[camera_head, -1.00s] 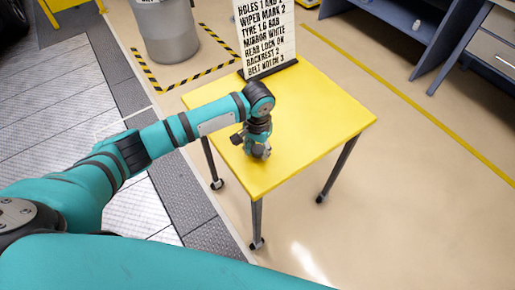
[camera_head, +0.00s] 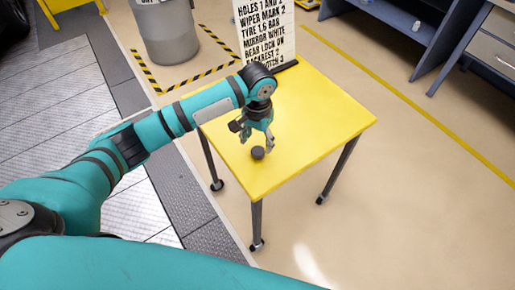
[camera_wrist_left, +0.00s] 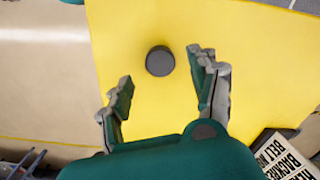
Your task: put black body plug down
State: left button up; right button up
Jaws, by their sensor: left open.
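The black body plug (camera_head: 257,153) is a small dark round piece resting on the yellow table (camera_head: 310,130). In the left wrist view the plug (camera_wrist_left: 160,61) lies flat on the yellow top, just beyond the fingertips and apart from them. My left gripper (camera_head: 257,140) is above the plug, with its fingers spread and nothing between them. The open fingers also show in the left wrist view (camera_wrist_left: 160,70). My right gripper is not in view.
A white sign with black lettering (camera_head: 266,30) stands at the table's back edge. The rest of the tabletop is bare. A grey bin (camera_head: 166,35) stands behind, inside striped floor tape. Blue workbenches (camera_head: 425,30) are at the upper right.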

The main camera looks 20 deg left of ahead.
aim_at(258, 151)
pick_arm(q)
notch_tip(258, 151, up, 7)
jog(key=shift+f, duration=0.2)
